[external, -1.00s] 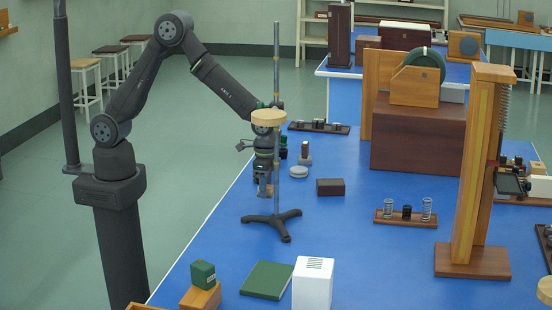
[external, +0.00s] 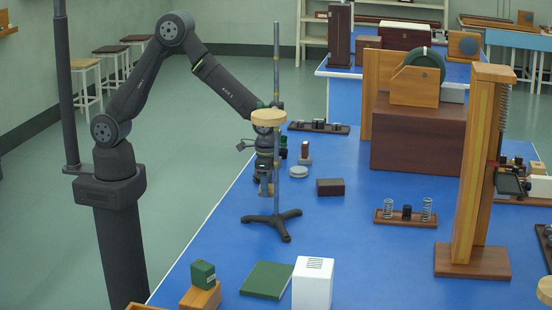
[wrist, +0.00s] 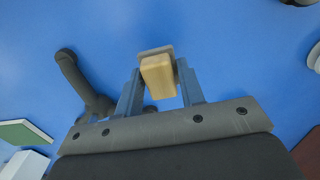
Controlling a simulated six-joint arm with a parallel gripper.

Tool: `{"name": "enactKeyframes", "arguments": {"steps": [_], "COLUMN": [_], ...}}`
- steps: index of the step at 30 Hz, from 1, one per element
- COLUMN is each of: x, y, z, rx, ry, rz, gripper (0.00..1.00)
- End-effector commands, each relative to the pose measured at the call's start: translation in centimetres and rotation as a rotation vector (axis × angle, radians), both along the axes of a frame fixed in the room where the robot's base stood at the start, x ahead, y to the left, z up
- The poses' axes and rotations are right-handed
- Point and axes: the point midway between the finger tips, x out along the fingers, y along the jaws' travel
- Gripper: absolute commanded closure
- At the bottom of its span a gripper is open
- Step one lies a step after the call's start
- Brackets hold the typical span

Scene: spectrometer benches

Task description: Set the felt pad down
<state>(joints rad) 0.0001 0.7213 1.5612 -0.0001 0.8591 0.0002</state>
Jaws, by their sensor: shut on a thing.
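The felt pad (wrist: 158,76) is a tan wooden block with a grey layer along its far edge in the wrist view. It sits between the two blue-grey fingers of my gripper (wrist: 160,88), which is shut on it. In the external view the pad (external: 266,189) is a small tan patch at the lower end of my gripper (external: 265,180). Blue tabletop shows around it in the wrist view. I cannot tell whether its underside touches the table.
A dark tripod stand (external: 281,222) with a tall rod and wooden disc (external: 268,117) stands close beside my gripper. A white disc (external: 298,171) and dark brown block (external: 330,187) lie to the right. A green book (external: 267,280) and white box (external: 312,284) are nearer.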

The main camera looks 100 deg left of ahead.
Motion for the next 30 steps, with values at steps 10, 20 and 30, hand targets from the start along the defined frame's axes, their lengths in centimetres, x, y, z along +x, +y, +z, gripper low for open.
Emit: {"name": "enactKeyframes", "arguments": {"steps": [10, 20, 30], "x": [-0.7, -5.0, -12.3], "y": [-7.4, -20.5, -31.7], "z": [1.4, 4.0, 6.4], "rx": [0.0, 0.0, 0.0], "ry": [-0.002, -0.002, -0.002], "rz": [-0.27, -0.794, -1.313], "gripper": [0.86, 0.86, 0.86]}}
